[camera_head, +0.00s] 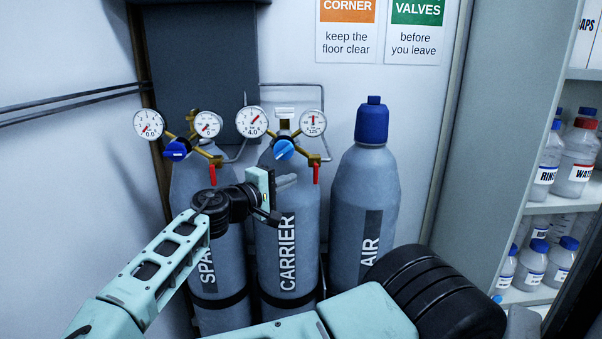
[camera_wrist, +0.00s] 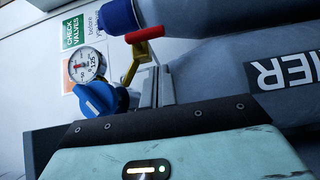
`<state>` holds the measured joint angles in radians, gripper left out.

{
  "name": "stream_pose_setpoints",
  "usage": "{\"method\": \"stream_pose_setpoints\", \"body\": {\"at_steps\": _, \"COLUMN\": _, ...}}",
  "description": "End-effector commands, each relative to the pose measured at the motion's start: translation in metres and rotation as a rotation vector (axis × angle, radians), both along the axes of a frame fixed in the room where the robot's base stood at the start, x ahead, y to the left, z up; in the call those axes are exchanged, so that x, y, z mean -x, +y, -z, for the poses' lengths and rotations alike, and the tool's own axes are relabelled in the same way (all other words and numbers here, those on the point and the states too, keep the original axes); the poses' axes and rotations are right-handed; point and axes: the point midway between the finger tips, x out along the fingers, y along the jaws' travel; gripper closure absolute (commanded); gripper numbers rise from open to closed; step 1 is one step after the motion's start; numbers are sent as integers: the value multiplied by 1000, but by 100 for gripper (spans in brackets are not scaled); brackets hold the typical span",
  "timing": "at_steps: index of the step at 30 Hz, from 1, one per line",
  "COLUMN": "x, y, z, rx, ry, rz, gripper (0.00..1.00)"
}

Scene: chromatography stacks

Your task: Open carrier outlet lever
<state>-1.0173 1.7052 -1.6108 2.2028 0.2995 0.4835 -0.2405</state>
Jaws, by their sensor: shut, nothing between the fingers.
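The carrier cylinder (camera_head: 286,250) is the grey middle bottle, labelled CARRIER. Its brass regulator has two gauges and a blue knob (camera_head: 284,149), also in the wrist view (camera_wrist: 97,99). The red outlet lever (camera_head: 316,173) hangs down from the brass outlet at the regulator's right; it also shows in the wrist view (camera_wrist: 146,34). My gripper (camera_head: 288,181) is shut and empty in front of the carrier cylinder's shoulder, left of and slightly below the lever. In the wrist view its fingers (camera_wrist: 156,86) point toward the lever, with a visible gap between.
The spare cylinder (camera_head: 212,270), with its own blue knob and red lever (camera_head: 212,174), stands left, partly behind my arm. The air cylinder (camera_head: 365,200), with a blue cap (camera_head: 372,120), stands right. A bottle shelf (camera_head: 550,205) is at far right.

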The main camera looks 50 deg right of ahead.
Motion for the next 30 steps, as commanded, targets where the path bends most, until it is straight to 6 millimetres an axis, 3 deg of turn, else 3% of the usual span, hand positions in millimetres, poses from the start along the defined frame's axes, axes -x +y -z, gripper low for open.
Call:
{"method": "stream_pose_setpoints", "body": {"at_steps": 3, "x": 17, "y": -10, "z": -5, "rx": 2, "ry": 0, "rz": 2, "gripper": 100}}
{"method": "stream_pose_setpoints", "body": {"at_steps": 9, "x": 27, "y": -20, "z": -2, "rx": 0, "ry": 1, "rz": 2, "gripper": 100}}
{"method": "stream_pose_setpoints", "body": {"at_steps": 30, "x": 29, "y": -21, "z": 3, "rx": 34, "ry": 39, "rz": -3, "gripper": 100}}
